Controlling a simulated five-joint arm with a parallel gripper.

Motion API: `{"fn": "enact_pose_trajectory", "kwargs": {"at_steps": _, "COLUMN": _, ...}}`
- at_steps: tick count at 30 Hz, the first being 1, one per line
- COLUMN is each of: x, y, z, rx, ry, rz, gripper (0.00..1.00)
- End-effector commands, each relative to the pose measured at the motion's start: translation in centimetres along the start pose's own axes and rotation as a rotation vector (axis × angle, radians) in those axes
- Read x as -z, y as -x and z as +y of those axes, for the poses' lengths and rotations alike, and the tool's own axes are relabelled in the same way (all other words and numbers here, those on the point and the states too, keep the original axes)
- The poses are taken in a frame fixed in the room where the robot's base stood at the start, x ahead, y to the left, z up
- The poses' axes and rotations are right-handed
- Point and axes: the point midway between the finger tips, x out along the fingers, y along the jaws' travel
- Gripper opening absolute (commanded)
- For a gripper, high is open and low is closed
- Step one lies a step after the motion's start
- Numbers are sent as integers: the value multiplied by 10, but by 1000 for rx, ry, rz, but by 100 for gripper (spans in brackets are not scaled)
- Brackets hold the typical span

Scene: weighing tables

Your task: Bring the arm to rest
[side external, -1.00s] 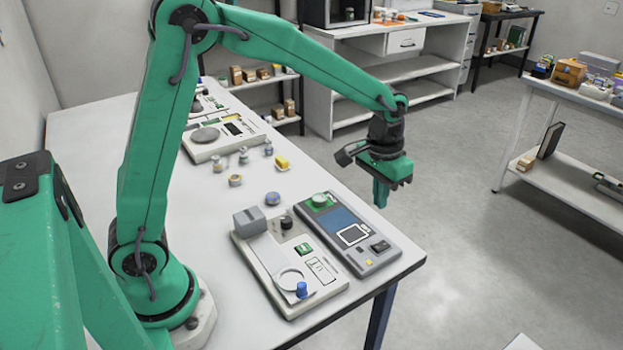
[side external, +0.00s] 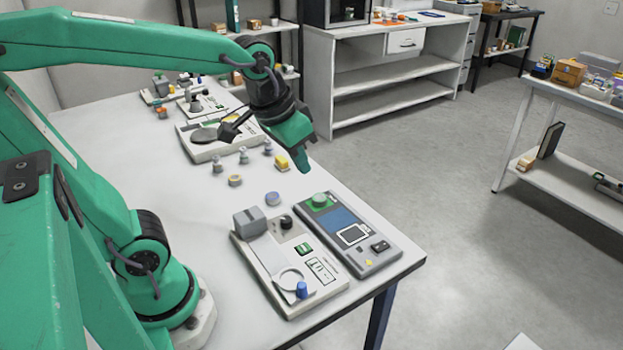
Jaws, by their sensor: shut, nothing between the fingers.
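My gripper (side external: 303,163) is green with a dark wrist above it. It is shut and empty, and hangs in the air over the far right part of the white table (side external: 205,245), tilted down to the right.
A beige device (side external: 290,262) and a grey device with a blue panel (side external: 349,237) stand at the table's front right. A round-plate scale (side external: 200,149), small weights (side external: 244,155) and a bluish disc (side external: 273,198) lie behind. White shelving (side external: 400,75) stands beyond. The near-left tabletop is clear.

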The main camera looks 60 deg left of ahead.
Motion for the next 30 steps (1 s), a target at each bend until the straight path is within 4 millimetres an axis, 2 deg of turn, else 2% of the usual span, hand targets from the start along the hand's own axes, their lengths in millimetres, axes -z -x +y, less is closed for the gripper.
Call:
{"fn": "enact_pose_trajectory", "kwargs": {"at_steps": 6, "x": -32, "y": 16, "z": -8, "rx": 7, "ry": -1, "rz": 70, "gripper": 0}}
{"fn": "enact_pose_trajectory", "kwargs": {"at_steps": 13, "x": -56, "y": 21, "z": -12, "rx": 14, "ry": -3, "rz": 117, "gripper": 0}}
{"fn": "enact_pose_trajectory", "kwargs": {"at_steps": 19, "x": -63, "y": 22, "z": -14, "rx": 17, "ry": -5, "rz": 129, "gripper": 0}}
{"fn": "enact_pose_trajectory", "kwargs": {"at_steps": 30, "x": -62, "y": 22, "z": -14, "rx": 17, "ry": -5, "rz": 129, "gripper": 0}}
